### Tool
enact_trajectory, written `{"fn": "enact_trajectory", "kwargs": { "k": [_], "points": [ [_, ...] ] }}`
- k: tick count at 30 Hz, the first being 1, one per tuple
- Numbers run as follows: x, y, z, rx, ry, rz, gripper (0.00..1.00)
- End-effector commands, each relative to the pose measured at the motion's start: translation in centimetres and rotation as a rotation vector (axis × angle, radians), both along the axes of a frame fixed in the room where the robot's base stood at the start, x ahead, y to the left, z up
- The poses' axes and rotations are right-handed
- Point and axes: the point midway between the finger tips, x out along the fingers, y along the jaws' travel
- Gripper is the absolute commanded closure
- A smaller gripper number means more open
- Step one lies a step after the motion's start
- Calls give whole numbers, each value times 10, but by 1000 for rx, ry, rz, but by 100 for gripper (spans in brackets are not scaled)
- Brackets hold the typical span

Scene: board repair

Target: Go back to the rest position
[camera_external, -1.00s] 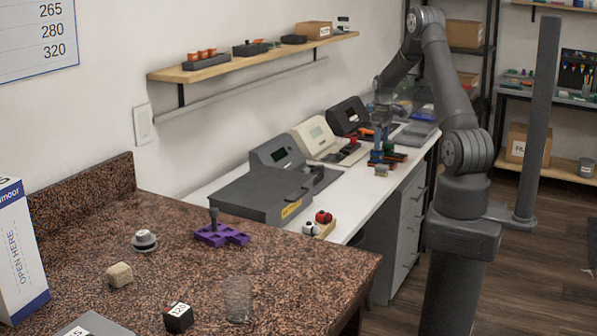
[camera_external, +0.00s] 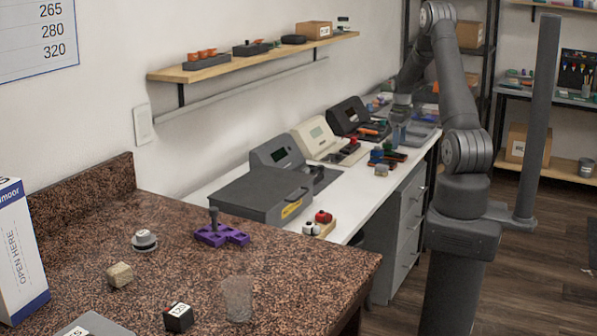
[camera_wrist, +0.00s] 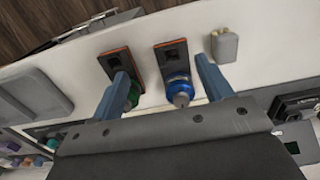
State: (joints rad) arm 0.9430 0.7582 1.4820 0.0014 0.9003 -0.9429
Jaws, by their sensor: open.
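My gripper (camera_external: 400,132) hangs over the white bench (camera_external: 220,190) toward its far right part, at the end of my raised arm. In the wrist view its two blue fingers (camera_wrist: 162,66) are spread apart with nothing held between them. Below them are a blue-bodied part (camera_wrist: 179,88) and a green-bodied part (camera_wrist: 131,96), each at a dark, orange-edged base. The green part is partly hidden by the left finger. A small beige-grey block (camera_wrist: 224,46) lies beside the right finger.
Several bench devices line the wall, including a dark grey box (camera_external: 262,192) and a cream instrument (camera_external: 318,136). A wooden shelf (camera_external: 215,70) runs above them. A dark post (camera_external: 537,120) stands right of my arm. The speckled counter (camera_external: 190,270) holds a purple fixture (camera_external: 222,236).

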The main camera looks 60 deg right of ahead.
Motion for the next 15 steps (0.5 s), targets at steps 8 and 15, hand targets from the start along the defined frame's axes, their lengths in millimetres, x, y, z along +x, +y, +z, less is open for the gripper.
{"fn": "enact_trajectory", "kwargs": {
  "k": [8, 15],
  "points": [
    [-48, -11, 30, -1, 0, -3, 28],
    [-4, 16, 34, 0, 0, 69, 28]
  ]
}}
